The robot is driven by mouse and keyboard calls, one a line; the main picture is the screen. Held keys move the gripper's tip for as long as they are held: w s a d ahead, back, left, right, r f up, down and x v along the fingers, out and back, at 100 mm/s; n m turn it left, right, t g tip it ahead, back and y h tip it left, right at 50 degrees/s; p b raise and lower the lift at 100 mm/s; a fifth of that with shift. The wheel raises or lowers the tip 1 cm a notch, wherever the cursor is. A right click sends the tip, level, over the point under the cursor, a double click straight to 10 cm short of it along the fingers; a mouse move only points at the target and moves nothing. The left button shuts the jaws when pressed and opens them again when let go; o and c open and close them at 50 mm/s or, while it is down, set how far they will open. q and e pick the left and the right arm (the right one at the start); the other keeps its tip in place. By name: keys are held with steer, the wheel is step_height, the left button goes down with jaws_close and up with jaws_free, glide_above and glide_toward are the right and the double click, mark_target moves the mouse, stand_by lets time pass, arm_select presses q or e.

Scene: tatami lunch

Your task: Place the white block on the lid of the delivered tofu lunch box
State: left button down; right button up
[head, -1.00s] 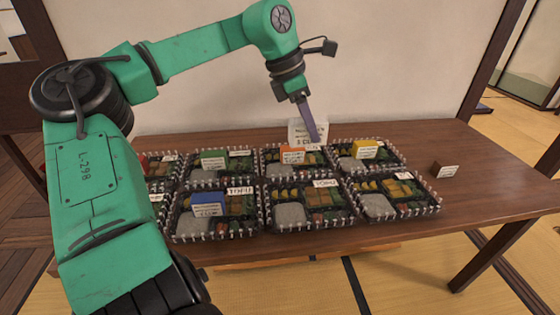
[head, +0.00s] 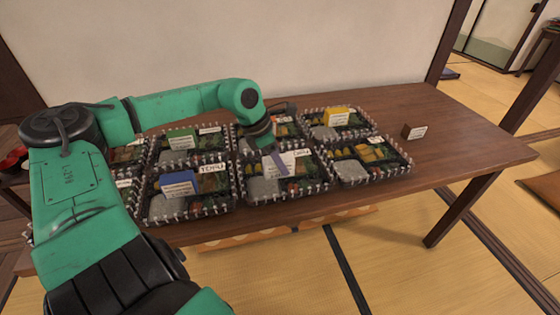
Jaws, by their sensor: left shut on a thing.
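My left gripper (head: 277,158) reaches over the front middle lunch box (head: 291,198) and is shut on the white block (head: 287,158), whose front carries printed text. The block is at the back part of this box, low over its lid; I cannot tell whether it touches. The box has a white name label, partly readable as tofu, at its back right. The box to its left (head: 183,216) bears a blue block (head: 178,183) and also has a label that may read tofu. My right gripper is not in view.
More lunch boxes stand close around in two rows, one with a green block (head: 181,139), one with a yellow block (head: 336,115). A brown block with a card (head: 414,131) stands on the wooden table (head: 455,150), whose right side is clear.

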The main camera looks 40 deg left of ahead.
arm_select(q)
steer(key=shift+f, duration=0.15)
steer(key=c, duration=0.6)
jaws_free()
steer(key=shift+c, duration=0.2)
steer(key=shift+o, duration=1.1)
